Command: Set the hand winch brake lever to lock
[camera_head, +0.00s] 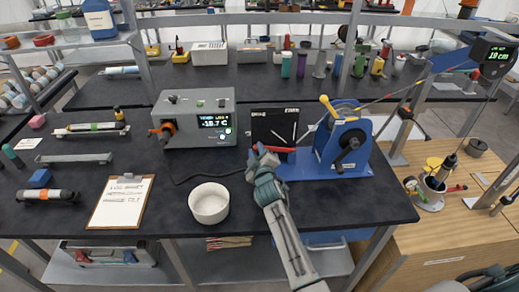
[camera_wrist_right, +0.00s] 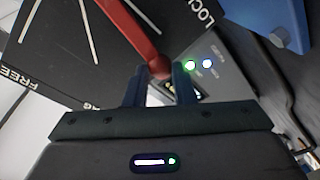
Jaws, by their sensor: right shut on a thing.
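The blue hand winch (camera_head: 345,140) stands at the right end of the dark bench, with a yellow-knobbed crank. Its black label plate (camera_head: 274,122) stands to its left; the wrist view shows this plate (camera_wrist_right: 70,50) with "LOCK" at top right, "FREE" at lower left and a partly hidden word ending in "AG". The red brake lever (camera_head: 281,150) crosses the plate's lower part. My right gripper (camera_head: 262,155) is shut on the lever's end, which shows between the fingertips in the wrist view (camera_wrist_right: 135,30). Its exact setting is unclear. My left gripper is not in view.
A grey box with a temperature display (camera_head: 195,120) stands left of the plate. A white bowl (camera_head: 209,203) and a clipboard (camera_head: 121,202) lie toward the front edge. A cable runs from the winch to a post with a "19 cm" display (camera_head: 492,57).

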